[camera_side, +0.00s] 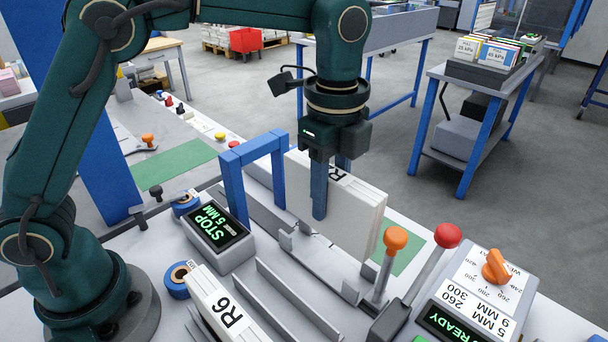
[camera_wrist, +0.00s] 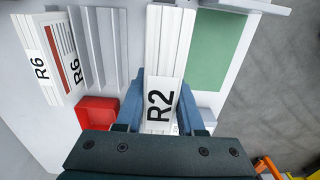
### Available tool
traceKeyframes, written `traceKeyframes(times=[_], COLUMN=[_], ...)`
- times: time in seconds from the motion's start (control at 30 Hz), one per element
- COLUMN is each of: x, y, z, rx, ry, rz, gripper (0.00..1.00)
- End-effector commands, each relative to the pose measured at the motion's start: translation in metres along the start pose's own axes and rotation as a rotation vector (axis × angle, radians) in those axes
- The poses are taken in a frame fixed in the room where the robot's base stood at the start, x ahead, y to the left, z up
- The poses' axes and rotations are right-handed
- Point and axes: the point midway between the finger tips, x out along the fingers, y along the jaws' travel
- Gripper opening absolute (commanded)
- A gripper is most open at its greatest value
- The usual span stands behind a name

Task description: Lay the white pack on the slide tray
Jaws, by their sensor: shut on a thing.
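My gripper (camera_side: 320,205) is shut on a white pack (camera_side: 352,222), a thick stack standing on its long edge. The pack also shows in the wrist view (camera_wrist: 170,45), with an R2 label facing the camera between my blue fingers (camera_wrist: 160,112). In the side view the pack is over a grey metal tray with low end brackets (camera_side: 322,262), which looks like the slide tray. The pack hides part of it, and I cannot tell whether the pack's lower edge touches it.
A blue arch (camera_side: 233,185) stands close left of the pack. Levers with orange (camera_side: 396,238) and red (camera_side: 447,235) knobs stand to its right. An R6 pack (camera_side: 213,300) sits at front left beside bare grey rails (camera_side: 298,300). The STOP display box (camera_side: 218,235) is nearby.

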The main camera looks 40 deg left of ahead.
Motion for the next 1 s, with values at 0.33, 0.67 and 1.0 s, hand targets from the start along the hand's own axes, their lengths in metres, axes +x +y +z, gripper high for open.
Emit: traceKeyframes(times=[0.33, 0.67, 1.0], x=[0.039, 0.063, 0.066], y=[0.001, 0.0, 0.0], z=[0.0, 0.0, 0.0], rx=[0.0, 0.0, 0.0], ry=[-0.001, 0.0, 0.001], rz=[0.003, 0.0, -0.001], gripper=[0.0, 0.0, 0.0])
